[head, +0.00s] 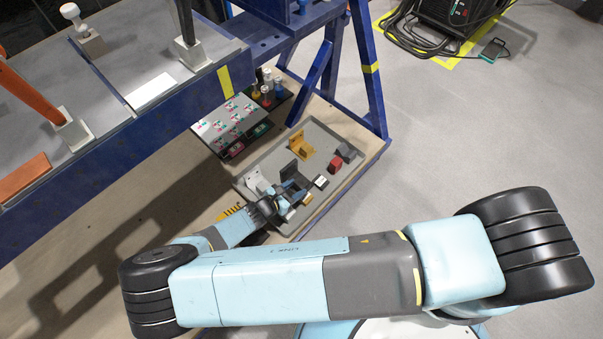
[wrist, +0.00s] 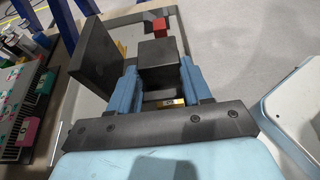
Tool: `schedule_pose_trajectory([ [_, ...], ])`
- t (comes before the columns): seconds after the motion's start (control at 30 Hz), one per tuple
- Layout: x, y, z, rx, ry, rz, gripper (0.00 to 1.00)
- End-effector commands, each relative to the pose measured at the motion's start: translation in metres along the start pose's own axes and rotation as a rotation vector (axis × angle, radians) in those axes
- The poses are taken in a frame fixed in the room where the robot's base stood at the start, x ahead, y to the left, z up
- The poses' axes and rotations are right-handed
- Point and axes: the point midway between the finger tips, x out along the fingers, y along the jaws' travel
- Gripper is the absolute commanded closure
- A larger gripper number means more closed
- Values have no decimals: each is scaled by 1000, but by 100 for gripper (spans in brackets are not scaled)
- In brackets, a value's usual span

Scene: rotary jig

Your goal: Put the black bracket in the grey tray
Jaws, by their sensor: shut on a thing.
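The black bracket (head: 289,170) is in my gripper (head: 287,187), within the outline of the grey tray (head: 322,133) in the head view. In the wrist view the bracket's tall dark plate (wrist: 104,58) stands left of the fingers. A dark block-like part sits between the two blue fingers of my gripper (wrist: 160,80), which are shut on it. I cannot tell whether the bracket touches the tray floor; its underside is hidden.
The tray also holds an orange bracket (head: 300,145), a red block (head: 336,163), a dark block (head: 346,150) and a pale grey bracket (head: 254,181). A rack of coloured parts (head: 232,122) is left of the tray. A blue-framed bench (head: 120,150) stands at upper left.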

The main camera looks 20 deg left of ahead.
Motion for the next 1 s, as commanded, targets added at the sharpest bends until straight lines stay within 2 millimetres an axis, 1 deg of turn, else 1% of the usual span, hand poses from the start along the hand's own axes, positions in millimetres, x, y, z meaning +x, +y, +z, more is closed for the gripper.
schedule_pose_trajectory([
  [0.03,-7,-2,-3,-1,-1,4,100],
  [0.07,-9,-3,-5,-1,0,6,100],
  [0.17,-8,-3,-9,-2,-2,8,100],
  [0.27,5,5,-10,-1,-4,7,100],
  [0.63,70,48,-18,-1,-2,7,100],
  [0.8,97,62,-36,-2,-2,8,100],
  [1.0,117,73,-50,-3,-2,8,100],
])
